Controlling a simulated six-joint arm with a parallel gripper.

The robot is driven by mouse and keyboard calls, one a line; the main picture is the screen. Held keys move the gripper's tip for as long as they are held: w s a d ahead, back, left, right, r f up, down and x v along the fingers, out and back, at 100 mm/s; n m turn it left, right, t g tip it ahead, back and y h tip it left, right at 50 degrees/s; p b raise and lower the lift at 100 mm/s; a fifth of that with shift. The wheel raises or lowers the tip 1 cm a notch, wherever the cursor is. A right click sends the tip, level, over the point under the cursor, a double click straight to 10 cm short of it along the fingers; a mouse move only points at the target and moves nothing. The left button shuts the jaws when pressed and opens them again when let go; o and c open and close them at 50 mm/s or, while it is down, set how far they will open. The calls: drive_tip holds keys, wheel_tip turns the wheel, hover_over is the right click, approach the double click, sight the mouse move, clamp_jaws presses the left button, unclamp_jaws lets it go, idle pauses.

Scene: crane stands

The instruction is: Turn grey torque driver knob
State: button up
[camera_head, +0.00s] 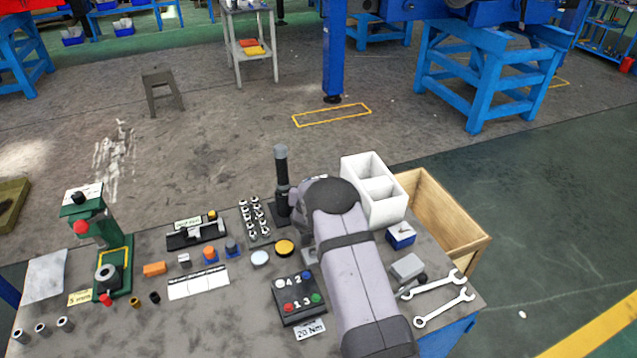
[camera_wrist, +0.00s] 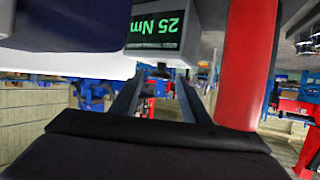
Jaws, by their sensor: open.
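In the wrist view my gripper (camera_wrist: 157,100) is open, its two dark fingers apart with no object clearly held between them. Just beyond the fingers is a grey device with a green-on-black display (camera_wrist: 155,27) reading 25 Nm, upside down in this view. A small dark part (camera_wrist: 158,71) shows below it, between the fingers; I cannot tell whether it is the grey knob or whether the fingers touch it. In the head view my arm covers the gripper and the driver. A 20 Nm label (camera_head: 310,329) lies by the numbered button box (camera_head: 299,297).
A red cylinder (camera_wrist: 246,65) stands close right of the fingers in the wrist view. On the bench are a white divided bin (camera_head: 349,172), two wrenches (camera_head: 444,305), a green press (camera_head: 112,275) and a dark upright post (camera_head: 281,170). A wooden crate (camera_head: 462,238) adjoins the right edge.

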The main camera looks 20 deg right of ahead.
drive_tip(key=shift+w+d+f, duration=0.1)
drive_tip(key=shift+w+d, duration=0.05)
drive_tip(key=shift+w, duration=0.05)
drive_tip(key=c, duration=1)
drive_tip(key=shift+b, duration=0.45)
drive_tip(key=shift+d+n+b, duration=0.15)
drive_tip(key=shift+n+b, duration=0.15)
drive_tip(key=shift+b, duration=0.1)
drive_tip(key=shift+n+t+y+b, duration=0.3)
drive_tip(key=shift+t+y+b, duration=0.1)
drive_tip(key=shift+y+b, duration=0.1)
